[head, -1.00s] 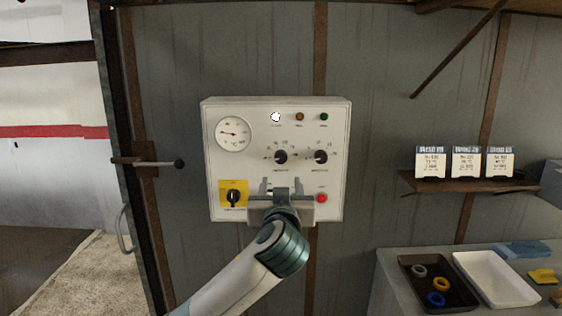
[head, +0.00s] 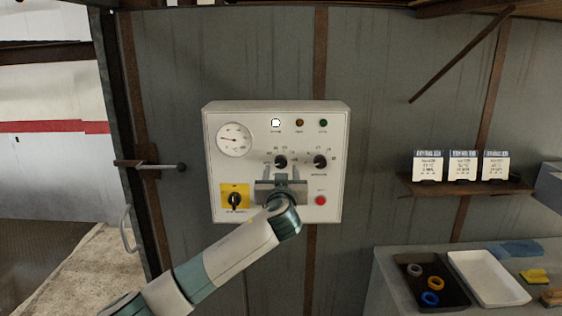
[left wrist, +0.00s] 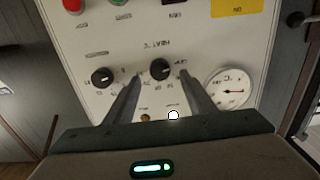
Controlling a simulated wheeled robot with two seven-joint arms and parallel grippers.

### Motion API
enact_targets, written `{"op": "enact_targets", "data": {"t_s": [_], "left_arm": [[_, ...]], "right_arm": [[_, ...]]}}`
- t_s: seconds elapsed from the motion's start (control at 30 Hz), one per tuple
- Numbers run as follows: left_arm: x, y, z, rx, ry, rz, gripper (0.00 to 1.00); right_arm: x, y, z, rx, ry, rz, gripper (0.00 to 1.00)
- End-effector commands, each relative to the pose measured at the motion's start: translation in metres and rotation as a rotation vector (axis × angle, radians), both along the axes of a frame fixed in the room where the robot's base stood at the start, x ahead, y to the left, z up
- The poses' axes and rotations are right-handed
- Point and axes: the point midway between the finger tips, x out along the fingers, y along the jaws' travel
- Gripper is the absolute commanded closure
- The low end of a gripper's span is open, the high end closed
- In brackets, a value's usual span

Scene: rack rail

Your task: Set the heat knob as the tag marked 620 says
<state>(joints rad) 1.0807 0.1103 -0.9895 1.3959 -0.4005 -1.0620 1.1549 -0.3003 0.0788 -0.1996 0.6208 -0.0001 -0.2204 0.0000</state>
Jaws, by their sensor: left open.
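The heat knob (head: 281,160) is the left of two black knobs on the white control panel (head: 215,170). In the left wrist view the heat knob (left wrist: 160,69) appears upside down beside its HEAT label. My left gripper (head: 281,173) is open just below that knob in the head view. In the left wrist view its two fingers (left wrist: 159,80) appear on either side of the knob, with nothing held; I cannot tell whether they touch it. Three white tags (head: 462,166) with dark headers stand on a shelf; their small print is too blurred to read surely. My right gripper is out of view.
The panel also carries a gauge (head: 235,140), a second knob (head: 320,161), a yellow-backed switch (head: 235,198), a red button (head: 320,200) and three lamps. At the lower right, a bench holds a black tray (head: 409,292) with rings and a white tray (head: 487,279).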

Motion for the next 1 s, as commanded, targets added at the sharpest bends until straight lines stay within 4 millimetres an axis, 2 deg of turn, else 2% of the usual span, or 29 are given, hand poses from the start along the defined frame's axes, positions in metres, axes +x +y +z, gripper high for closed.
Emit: {"op": "enact_targets", "data": {"t_s": [0.2,0.4,0.87,1.0], "left_arm": [[0.026,0.0,0.002,0.003,0.0,0.001,0.5],[0.04,0.0,0.001,0.0,0.001,0.0,0.5],[0.045,0.0,0.0,0.0,0.0,-0.001,0.5],[0.045,0.0,0.0,0.0,0.0,0.0,0.83]], "right_arm": [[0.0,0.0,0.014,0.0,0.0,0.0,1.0],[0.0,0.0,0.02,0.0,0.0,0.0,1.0],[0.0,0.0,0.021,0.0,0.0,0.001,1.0],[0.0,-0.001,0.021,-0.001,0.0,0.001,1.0]]}}
